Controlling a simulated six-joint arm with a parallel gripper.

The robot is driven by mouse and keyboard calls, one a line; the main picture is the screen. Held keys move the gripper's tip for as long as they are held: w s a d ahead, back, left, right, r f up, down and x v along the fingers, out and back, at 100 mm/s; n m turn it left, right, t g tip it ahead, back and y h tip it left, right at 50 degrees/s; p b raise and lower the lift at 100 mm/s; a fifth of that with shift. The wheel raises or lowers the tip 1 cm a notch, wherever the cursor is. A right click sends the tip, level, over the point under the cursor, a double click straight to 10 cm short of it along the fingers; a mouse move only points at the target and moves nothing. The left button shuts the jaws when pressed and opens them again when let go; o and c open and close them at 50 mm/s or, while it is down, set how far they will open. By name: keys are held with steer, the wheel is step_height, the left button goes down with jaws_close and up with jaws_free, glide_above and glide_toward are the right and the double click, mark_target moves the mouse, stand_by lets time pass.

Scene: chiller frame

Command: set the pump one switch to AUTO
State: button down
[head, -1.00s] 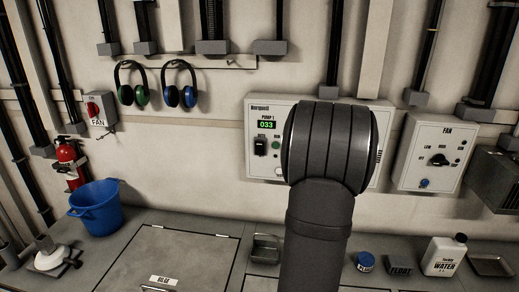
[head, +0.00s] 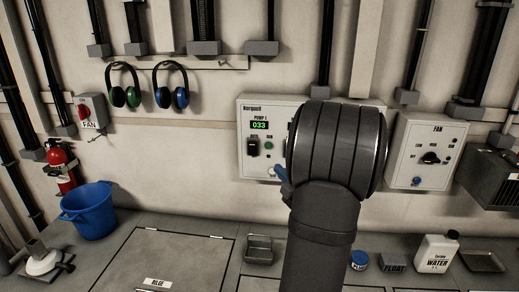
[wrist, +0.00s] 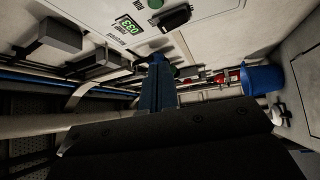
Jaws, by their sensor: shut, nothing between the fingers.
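The pump one switch (head: 253,147) is a black switch on the white Norquell panel (head: 242,168), below the green display reading 033 (head: 259,125). Its setting is too small to read. In the wrist view the switch (wrist: 174,18) shows upside down near the top, beside the display (wrist: 130,26). My gripper (head: 282,174) shows as a blue piece at the left of my dark arm, low and right of the switch. In the wrist view the blue fingers (wrist: 158,62) are together and empty, apart from the switch in the picture. My arm hides the panel's right part.
A fan panel (head: 428,150) hangs at the right. Ear defenders (head: 171,86) hang at the upper left. A blue bucket (head: 90,212), metal tray (head: 260,249) and water bottle (head: 436,253) stand on the bench.

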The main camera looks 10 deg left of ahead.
steer(key=n+g, duration=0.1)
steer(key=n, duration=0.1)
steer(key=a+n+g+y, duration=0.1)
steer(key=n, duration=0.1)
steer(key=shift+s+r+y, duration=0.2)
steer(key=shift+y, duration=0.1)
glide_toward(252, 142)
steer(key=s+a, duration=0.1)
steer(key=a, duration=0.2)
steer(key=shift+w+a+r, duration=0.1)
steer(key=shift+w+a, duration=0.1)
steer(key=shift+w, duration=0.6)
steer(key=shift+w+a+r, duration=0.1)
steer(key=shift+w+a, duration=0.1)
steer(key=shift+w, duration=0.6)
steer(key=shift+w+a+r, duration=0.1)
steer(key=shift+w+a, duration=0.1)
steer(key=shift+w, duration=0.6)
steer(key=shift+w+r, duration=0.2)
steer(key=shift+w, duration=0.2)
steer(key=shift+s, duration=0.15)
